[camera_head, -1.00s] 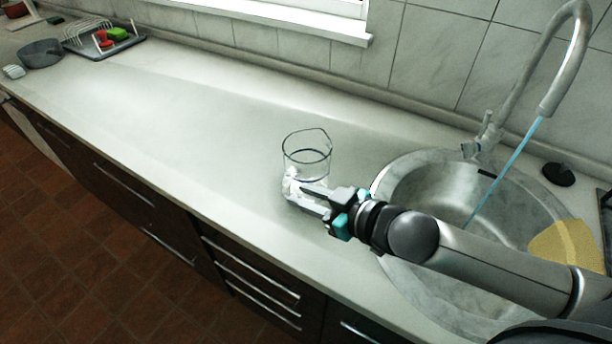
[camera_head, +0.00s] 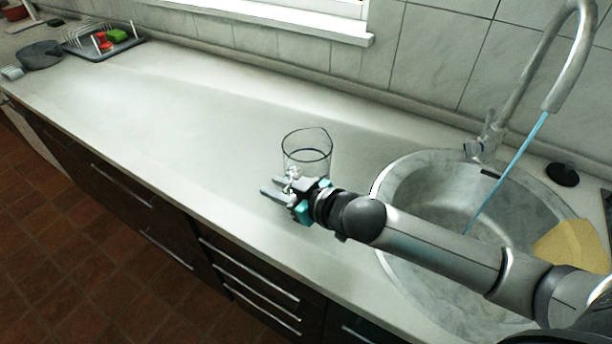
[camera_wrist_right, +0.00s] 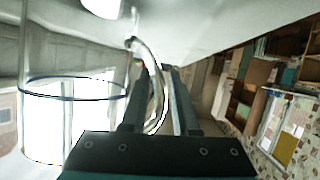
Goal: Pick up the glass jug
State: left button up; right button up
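The clear glass jug (camera_head: 307,143) stands upright on the counter, left of the sink. Its pale curved handle (camera_head: 292,173) is on the near side, beside my right gripper. My right gripper (camera_head: 270,186) is low over the counter at the near side of the jug, with its fingers apart. In the right wrist view, the jug (camera_wrist_right: 70,105) is left of the fingers. The curved handle (camera_wrist_right: 157,62) shows in the gap between the two fingers of the gripper (camera_wrist_right: 154,70). I cannot tell whether a finger touches it. My left gripper is out of view.
The round sink (camera_head: 407,170) with a tall faucet (camera_head: 565,60) and running water is at the right. A yellow cloth (camera_head: 572,246) lies on its edge. A dish rack (camera_head: 90,40) and dark bowl (camera_head: 40,54) stand far left. The counter (camera_head: 180,120) between is clear.

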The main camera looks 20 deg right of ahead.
jog(key=shift+w, duration=0.1)
grip_shut()
dwell(1.2)
jog(key=shift+r, duration=0.1)
